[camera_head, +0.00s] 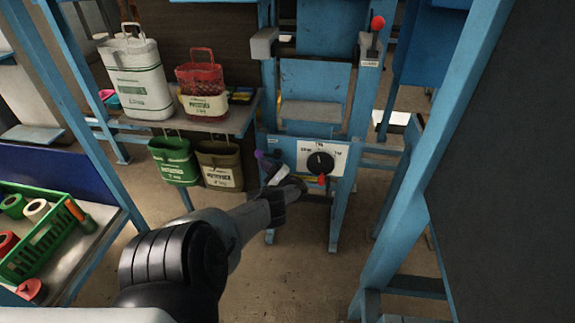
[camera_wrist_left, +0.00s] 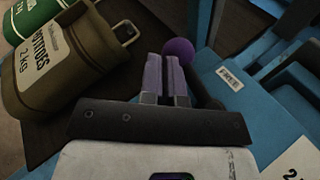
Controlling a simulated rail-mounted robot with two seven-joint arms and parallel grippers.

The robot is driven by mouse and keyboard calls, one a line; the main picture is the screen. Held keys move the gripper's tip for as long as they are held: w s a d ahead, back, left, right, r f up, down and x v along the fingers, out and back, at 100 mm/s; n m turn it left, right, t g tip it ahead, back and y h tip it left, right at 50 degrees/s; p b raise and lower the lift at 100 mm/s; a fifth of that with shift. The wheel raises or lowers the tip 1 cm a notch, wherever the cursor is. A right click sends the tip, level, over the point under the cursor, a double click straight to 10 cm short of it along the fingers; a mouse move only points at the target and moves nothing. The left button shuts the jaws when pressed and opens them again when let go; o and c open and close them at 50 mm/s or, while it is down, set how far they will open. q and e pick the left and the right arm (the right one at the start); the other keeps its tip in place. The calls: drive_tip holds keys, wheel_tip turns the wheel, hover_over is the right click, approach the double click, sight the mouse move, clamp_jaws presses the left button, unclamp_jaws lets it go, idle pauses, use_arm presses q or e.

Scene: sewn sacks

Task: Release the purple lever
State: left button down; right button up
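The purple lever (camera_head: 259,155) is at the left side of the blue machine frame, left of the white dial plate. Its round purple knob (camera_wrist_left: 180,51) shows in the left wrist view just past the tip of my right-hand finger, with a dark shaft running down beside that finger. A white label reading FREE (camera_wrist_left: 230,78) is right of the knob. My left gripper (camera_head: 272,171) is at the lever. Its purple-grey fingers (camera_wrist_left: 164,75) are close together with a thin gap and nothing visible between them. I cannot tell whether they touch the knob. My right gripper is out of view.
A black dial (camera_head: 320,163) is right of my gripper. A red-knobbed lever (camera_head: 377,23) stands higher at the right. Green (camera_head: 174,162) and brown (camera_head: 220,165) sacks hang close on the left. A shelf above holds white (camera_head: 138,80) and red (camera_head: 202,88) sacks. A green crate (camera_head: 42,245) is lower left.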

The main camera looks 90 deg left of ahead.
use_arm(q)
drive_tip(key=shift+s, duration=0.1)
drive_tip(key=b+v, duration=0.6)
drive_tip(key=v, duration=0.8)
drive_tip(key=shift+r, duration=0.1)
idle(0.3)
